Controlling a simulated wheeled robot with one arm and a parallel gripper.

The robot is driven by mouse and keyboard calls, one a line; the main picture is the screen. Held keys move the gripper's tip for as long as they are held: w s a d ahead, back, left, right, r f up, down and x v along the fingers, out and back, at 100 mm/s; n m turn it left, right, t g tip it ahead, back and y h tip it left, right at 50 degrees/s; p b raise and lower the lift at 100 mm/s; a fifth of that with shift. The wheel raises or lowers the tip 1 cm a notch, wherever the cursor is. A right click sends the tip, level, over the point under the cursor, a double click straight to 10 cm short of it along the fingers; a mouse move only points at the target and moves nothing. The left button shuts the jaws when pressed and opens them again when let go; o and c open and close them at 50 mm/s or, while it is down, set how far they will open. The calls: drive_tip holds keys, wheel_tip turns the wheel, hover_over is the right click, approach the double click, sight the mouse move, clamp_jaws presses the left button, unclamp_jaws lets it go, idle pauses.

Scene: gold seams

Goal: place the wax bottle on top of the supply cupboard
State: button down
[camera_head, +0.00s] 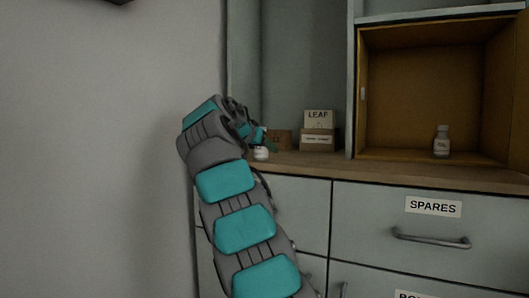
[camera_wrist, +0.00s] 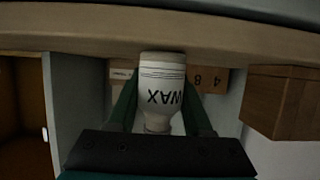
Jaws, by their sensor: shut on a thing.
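The wax bottle (camera_wrist: 162,95) is white with dark WAX lettering, which reads upside down in the wrist view. My gripper (camera_wrist: 160,112) is shut on it, with one green finger on each side. In the head view, my gripper (camera_head: 252,133) is at the left end of the wooden counter, and the bottle's white lower part (camera_head: 260,154) shows beneath it. I cannot tell whether the bottle touches the counter. No label in view names the supply cupboard, so I cannot tell which unit it is.
The wooden counter (camera_head: 400,173) runs above grey drawers, one labelled SPARES (camera_head: 433,207). A LEAF box (camera_head: 319,119) sits on another box (camera_head: 318,140), right of a brown box (camera_head: 281,139). An orange-lined compartment (camera_head: 400,90) holds a small bottle (camera_head: 441,142). A grey wall is left.

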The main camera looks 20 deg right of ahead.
drive_tip(key=shift+f, duration=0.1)
drive_tip(key=shift+c, duration=1.6)
unclamp_jaws()
drive_tip(key=v, duration=1.2)
